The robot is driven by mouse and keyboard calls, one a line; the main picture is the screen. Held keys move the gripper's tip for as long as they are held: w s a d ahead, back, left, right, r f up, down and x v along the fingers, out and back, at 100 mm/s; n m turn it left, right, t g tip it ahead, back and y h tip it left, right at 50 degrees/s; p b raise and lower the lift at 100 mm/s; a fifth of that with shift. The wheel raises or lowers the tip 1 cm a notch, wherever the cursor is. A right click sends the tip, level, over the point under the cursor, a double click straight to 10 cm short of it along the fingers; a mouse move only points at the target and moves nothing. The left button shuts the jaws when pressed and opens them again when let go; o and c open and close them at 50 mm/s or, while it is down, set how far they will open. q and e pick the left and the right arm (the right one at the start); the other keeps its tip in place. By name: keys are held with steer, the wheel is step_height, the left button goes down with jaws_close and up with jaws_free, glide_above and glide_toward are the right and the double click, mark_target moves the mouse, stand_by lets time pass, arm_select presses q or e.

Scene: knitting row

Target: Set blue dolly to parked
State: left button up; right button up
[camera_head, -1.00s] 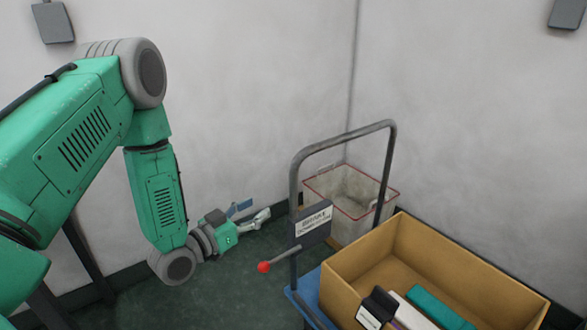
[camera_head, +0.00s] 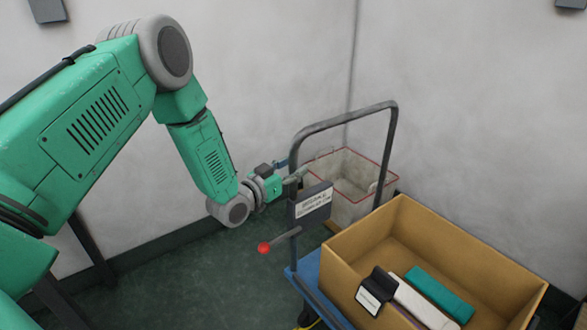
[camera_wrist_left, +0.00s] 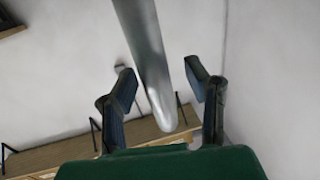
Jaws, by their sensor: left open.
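The blue dolly (camera_head: 308,268) stands at the lower right, with a grey tubular push handle (camera_head: 345,128). A dark brake box with a white label (camera_head: 313,205) is fixed to the handle's left post; the label is too blurred to read. A lever ending in a red knob (camera_head: 264,248) slants down and left from below it. My left gripper (camera_head: 297,174) is at the left post, above the brake box. In the left wrist view, its open fingers (camera_wrist_left: 160,95) stand either side of a grey tube (camera_wrist_left: 148,55), with gaps visible. My right gripper is not in view.
A cardboard box (camera_head: 350,265) on the dolly holds a teal item (camera_head: 440,294), a white item (camera_head: 420,302) and a dark item with a white label. A pale bin with a red rim (camera_head: 350,205) stands behind the handle, near the wall corner. Green floor (camera_head: 200,285) is clear to the left.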

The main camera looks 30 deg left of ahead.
arm_select(q)
steer(key=shift+w+d, duration=0.1)
jaws_close()
